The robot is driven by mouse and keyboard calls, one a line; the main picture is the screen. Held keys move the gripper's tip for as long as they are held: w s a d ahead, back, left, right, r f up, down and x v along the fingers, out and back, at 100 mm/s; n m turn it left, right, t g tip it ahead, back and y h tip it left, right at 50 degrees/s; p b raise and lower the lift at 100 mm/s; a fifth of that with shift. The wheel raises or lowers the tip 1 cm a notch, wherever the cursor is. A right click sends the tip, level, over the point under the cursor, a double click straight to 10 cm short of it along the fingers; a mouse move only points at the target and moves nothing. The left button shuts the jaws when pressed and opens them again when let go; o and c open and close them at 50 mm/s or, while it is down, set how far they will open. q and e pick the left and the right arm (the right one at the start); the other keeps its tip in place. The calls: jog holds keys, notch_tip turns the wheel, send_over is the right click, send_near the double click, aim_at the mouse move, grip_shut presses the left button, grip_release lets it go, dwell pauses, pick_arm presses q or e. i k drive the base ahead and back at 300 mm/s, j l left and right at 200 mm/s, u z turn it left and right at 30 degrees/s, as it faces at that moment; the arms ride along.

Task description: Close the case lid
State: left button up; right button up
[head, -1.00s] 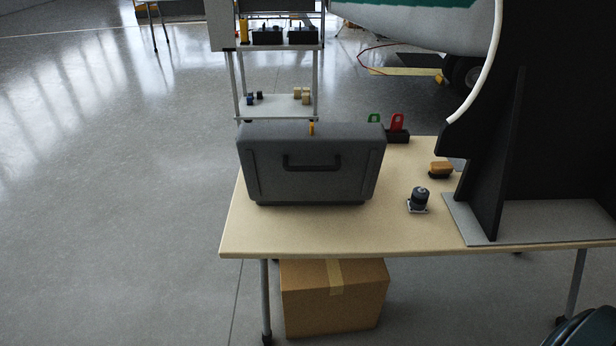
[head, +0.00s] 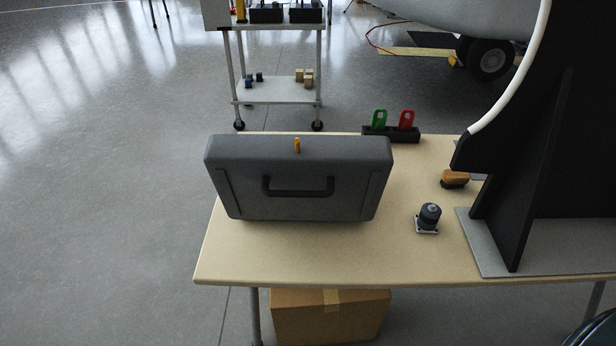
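The dark grey case (head: 297,180) is on the left part of the wooden table. Its broad face with the black handle (head: 298,188) stands steeply toward me, wider at the top than at the bottom. Whatever lies behind this raised face is hidden, so I cannot see inside the case. Neither of my grippers is in view.
On the table (head: 300,262), right of the case, are a dark cylindrical part (head: 429,216), an orange-brown block (head: 455,179) and a black holder with green and red tags (head: 391,133). A tall black panel (head: 520,150) stands at the right. A cardboard box (head: 330,318) is underneath.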

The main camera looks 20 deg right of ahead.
aim_at(298, 178)
jog(key=i+l+z, duration=0.15)
jog(key=i+l, duration=0.3)
jog(key=k+j, duration=0.5)
jog(key=k, duration=0.15)
jog(key=k+j, duration=0.5)
jog(key=k+j+z, duration=0.05)
jog(key=k, duration=0.05)
